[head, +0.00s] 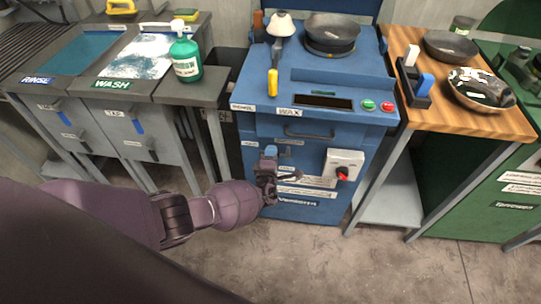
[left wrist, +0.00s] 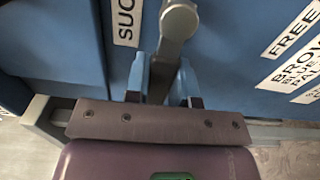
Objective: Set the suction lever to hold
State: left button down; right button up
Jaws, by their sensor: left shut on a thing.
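The suction lever (left wrist: 178,28) is a grey metal arm with a rounded end, in front of the blue wax machine's front panel (head: 250,132). A white label reading "SUC" (left wrist: 127,22), cut off by the picture edge, lies to its left in the left wrist view. My left gripper (head: 268,165) is at the machine's front. In the left wrist view, its blue fingers (left wrist: 164,78) stand on both sides of the lever and are shut on it. In the head view my gripper hides most of the lever. My right gripper is not in view.
A white switch box with a red knob (head: 343,164) sits right of my gripper. A drawer handle (head: 308,131) is above. A pan (head: 332,33) stands on top. A wooden table (head: 455,118) is at right, sinks (head: 75,50) at left. The floor in front is clear.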

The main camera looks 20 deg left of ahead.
pick_arm(q)
jog(key=shift+r, duration=0.15)
dwell(0.4)
jog(key=c, duration=1)
grip_release()
jog(key=shift+o, duration=0.2)
jog(key=shift+s+d, duration=0.1)
jog(key=shift+s, duration=0.15)
jog(key=p+v, duration=0.3)
jog(key=v, duration=0.7)
